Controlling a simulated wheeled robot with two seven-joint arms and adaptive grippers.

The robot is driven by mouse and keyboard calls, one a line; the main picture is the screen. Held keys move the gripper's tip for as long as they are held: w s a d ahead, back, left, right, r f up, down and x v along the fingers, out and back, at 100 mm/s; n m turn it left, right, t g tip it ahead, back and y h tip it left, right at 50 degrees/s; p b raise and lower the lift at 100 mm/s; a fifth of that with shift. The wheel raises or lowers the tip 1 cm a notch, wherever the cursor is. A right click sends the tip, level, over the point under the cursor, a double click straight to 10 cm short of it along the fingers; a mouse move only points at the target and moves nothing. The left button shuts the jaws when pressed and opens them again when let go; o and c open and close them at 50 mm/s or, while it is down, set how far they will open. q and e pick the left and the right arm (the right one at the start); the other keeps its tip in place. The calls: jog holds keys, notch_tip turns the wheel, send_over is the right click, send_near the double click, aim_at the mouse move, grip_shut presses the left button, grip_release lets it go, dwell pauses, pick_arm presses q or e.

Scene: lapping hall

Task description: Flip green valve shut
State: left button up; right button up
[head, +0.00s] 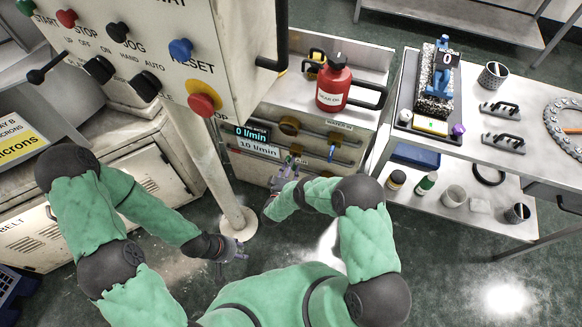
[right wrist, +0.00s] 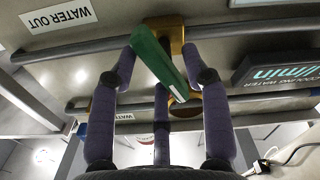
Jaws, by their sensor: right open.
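The green valve's lever (right wrist: 160,66) sits on a brass valve body (right wrist: 165,30) on a grey pipe in the right wrist view. The lever slants from upper left to lower right. My right gripper (right wrist: 160,75) is open, its purple fingers on both sides of the lever; I cannot tell whether they touch it. In the head view my right gripper (head: 281,181) is at the front of the cooling panel, where the lever is small and partly hidden. My left gripper (head: 236,252) hangs low by the post's foot, away from the valve; its opening is too small to judge.
A red can (head: 333,84) stands on top. The white post (head: 205,165) rises left of the panel; a workbench (head: 490,150) stands right.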

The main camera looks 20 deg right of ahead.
grip_shut()
jog(key=shift+f+m+b, duration=0.1)
jog(key=shift+m+b, duration=0.85)
jog(key=shift+m, duration=1.65)
grip_release()
jog(key=v, duration=1.2)
